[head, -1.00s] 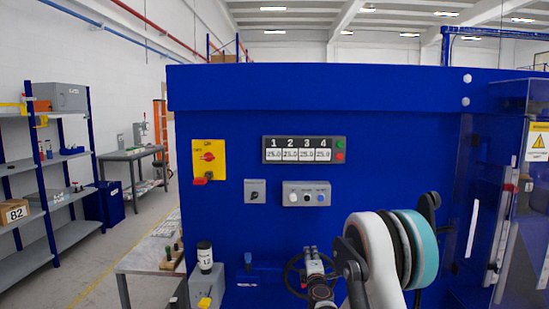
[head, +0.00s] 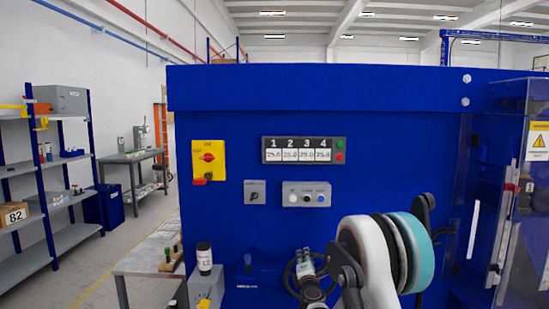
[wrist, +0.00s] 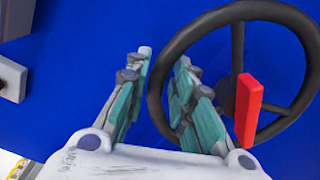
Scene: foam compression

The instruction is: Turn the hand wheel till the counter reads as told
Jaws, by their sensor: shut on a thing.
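The hand wheel is a dark ring with spokes and a red bar, large in the wrist view (wrist: 201,30). It shows partly behind my arm in the head view (head: 287,274). My gripper (wrist: 165,65) has its green-padded fingers on either side of the left part of the rim, shut on it. In the head view my gripper (head: 304,258) is at the wheel, low in the middle. A display (head: 303,150) with four numbered windows is on the blue panel. Its small figures are hard to read. I cannot tell whether it is the wheel's counter.
The blue machine panel (head: 220,240) stands right in front. It carries a yellow switch plate (head: 209,149) and a grey button box (head: 306,194). A clear guard (head: 490,210) is at the right.

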